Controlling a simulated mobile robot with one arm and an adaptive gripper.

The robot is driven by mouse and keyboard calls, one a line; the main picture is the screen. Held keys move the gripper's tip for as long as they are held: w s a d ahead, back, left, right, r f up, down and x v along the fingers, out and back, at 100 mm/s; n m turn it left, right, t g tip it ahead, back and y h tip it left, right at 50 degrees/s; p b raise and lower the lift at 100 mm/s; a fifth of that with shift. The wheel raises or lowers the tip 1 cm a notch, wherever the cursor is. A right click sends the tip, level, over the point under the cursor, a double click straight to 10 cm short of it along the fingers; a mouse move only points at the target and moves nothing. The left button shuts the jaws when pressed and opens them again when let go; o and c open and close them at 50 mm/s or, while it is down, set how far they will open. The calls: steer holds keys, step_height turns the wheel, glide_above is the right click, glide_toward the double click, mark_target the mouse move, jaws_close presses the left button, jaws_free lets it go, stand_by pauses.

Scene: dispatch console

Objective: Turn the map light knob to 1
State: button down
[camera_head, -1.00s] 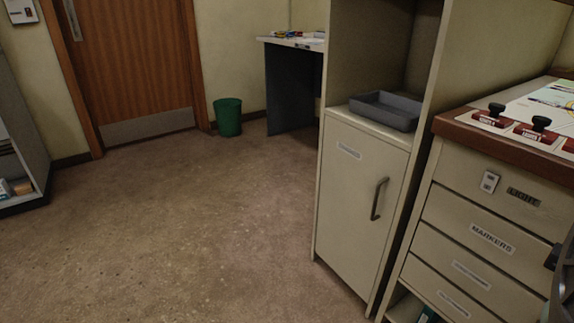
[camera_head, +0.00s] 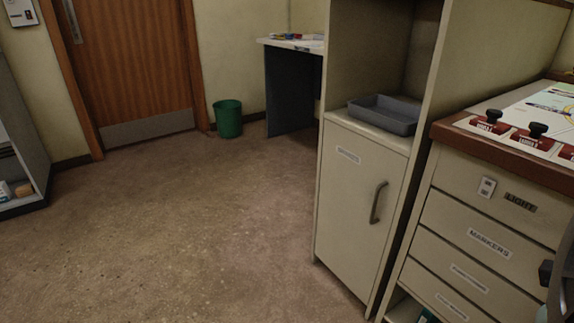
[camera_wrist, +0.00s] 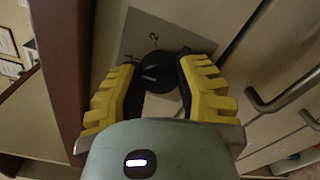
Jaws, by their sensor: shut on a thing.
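The map light knob (camera_wrist: 155,70) is a round black knob with a short pale mark on its face, in the wrist view. It sits on a grey plate (camera_wrist: 136,28) with a "2" above it and what looks like a "1" to its upper left. My gripper (camera_wrist: 158,76) has its yellow ribbed fingers on either side of the knob and is shut on it. The fingers hide parts of the plate. I cannot tell exactly which number the pale mark points to. In the head view the knob cannot be made out.
The floor to the left is clear.

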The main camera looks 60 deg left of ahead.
steer(key=c, duration=0.5)
jaws_free()
steer(key=shift+d, duration=0.1)
steer(key=shift+c, duration=0.2)
steer(key=s, duration=0.7)
steer(key=shift+s, duration=0.25)
steer(key=shift+r, duration=0.15)
